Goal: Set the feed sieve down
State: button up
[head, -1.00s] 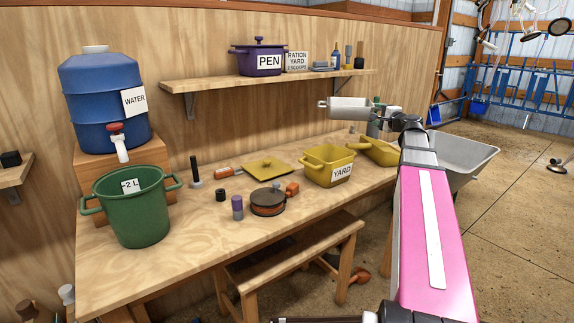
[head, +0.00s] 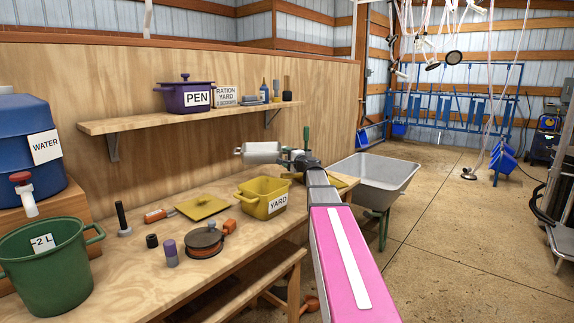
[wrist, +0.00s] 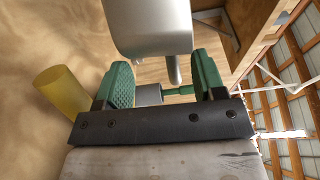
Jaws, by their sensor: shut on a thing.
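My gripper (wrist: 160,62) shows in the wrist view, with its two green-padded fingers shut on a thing. A smooth pale grey body (wrist: 148,28) fills the top middle, in front of the fingers; I take it to be the feed sieve, though its full shape is cut off. A green rod with a grey collar (wrist: 148,94) shows between the fingers. In the head view my pink arm reaches over the right end of the bench (head: 140,290). The fingers and the grip cannot be made out there. A silver cylinder (head: 260,152) shows above the yellow YARD pot (head: 263,198); I cannot tell what it is.
A green bucket (head: 45,265) and blue water tank (head: 30,140) stand at left. A yellow lid (head: 203,206), a dark round pan (head: 203,242) and small cylinders lie mid-bench. The shelf (head: 190,116) holds a purple PEN pot (head: 185,95). A wheelbarrow (head: 375,172) stands beyond the arm.

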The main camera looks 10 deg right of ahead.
jog(key=shift+f, duration=1.95)
jog(key=o, duration=1.3)
jog(key=shift+c, duration=0.2)
jog(key=shift+r, duration=0.1)
jog(key=shift+r, duration=0.5)
jog(key=v, duration=1.2)
